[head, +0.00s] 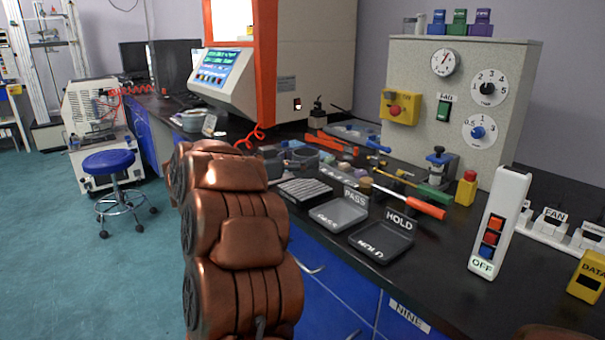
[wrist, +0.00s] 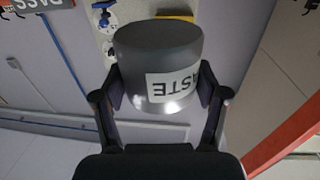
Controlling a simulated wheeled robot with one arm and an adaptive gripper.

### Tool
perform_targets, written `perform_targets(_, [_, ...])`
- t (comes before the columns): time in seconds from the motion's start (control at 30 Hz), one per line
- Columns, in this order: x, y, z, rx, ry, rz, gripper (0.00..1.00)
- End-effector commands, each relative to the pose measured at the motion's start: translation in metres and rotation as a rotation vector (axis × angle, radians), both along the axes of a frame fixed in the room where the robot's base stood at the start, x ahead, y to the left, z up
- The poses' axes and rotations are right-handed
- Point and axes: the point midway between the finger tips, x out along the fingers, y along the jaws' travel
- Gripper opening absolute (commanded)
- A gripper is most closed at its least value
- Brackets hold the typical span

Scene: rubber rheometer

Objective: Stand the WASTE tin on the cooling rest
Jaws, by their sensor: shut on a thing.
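The WASTE tin (wrist: 158,50) is a dark grey cylinder with a white label, and its lettering reads upside down in the wrist view. My gripper (wrist: 161,88) is shut on its sides, with one finger pad on each side. The tin and my gripper do not show in the head view, where my copper arm links fill the lower middle. A ribbed dark plate with light bars (head: 304,190), which looks like the cooling rest, lies on the black bench left of the PASS tray. I see nothing standing on it.
The PASS tray (head: 323,219) and HOLD tray (head: 363,251) lie at the bench's front edge. An orange-handled tool (head: 422,207) lies behind them. A white OFF switch post (head: 509,200) stands at right. A grey instrument panel (head: 520,75) and orange-trimmed machine (head: 310,60) stand behind.

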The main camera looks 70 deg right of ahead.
Motion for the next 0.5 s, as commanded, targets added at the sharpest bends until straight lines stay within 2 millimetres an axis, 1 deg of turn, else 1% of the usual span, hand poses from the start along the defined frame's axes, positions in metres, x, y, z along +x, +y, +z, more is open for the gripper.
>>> perform_targets(0.07, [0.000,-0.001,-0.002,0.000,0.000,0.001,0.34])
perform_targets(0.13, [0.000,-0.001,-0.008,0.001,0.001,0.001,0.34])
perform_targets(0.33, [0.000,-0.001,-0.033,0.000,0.003,0.001,0.34])
perform_targets(0.4, [0.001,-0.001,-0.036,0.000,0.002,0.002,0.34])
perform_targets(0.5, [0.001,-0.001,-0.035,0.000,0.001,0.002,0.34])
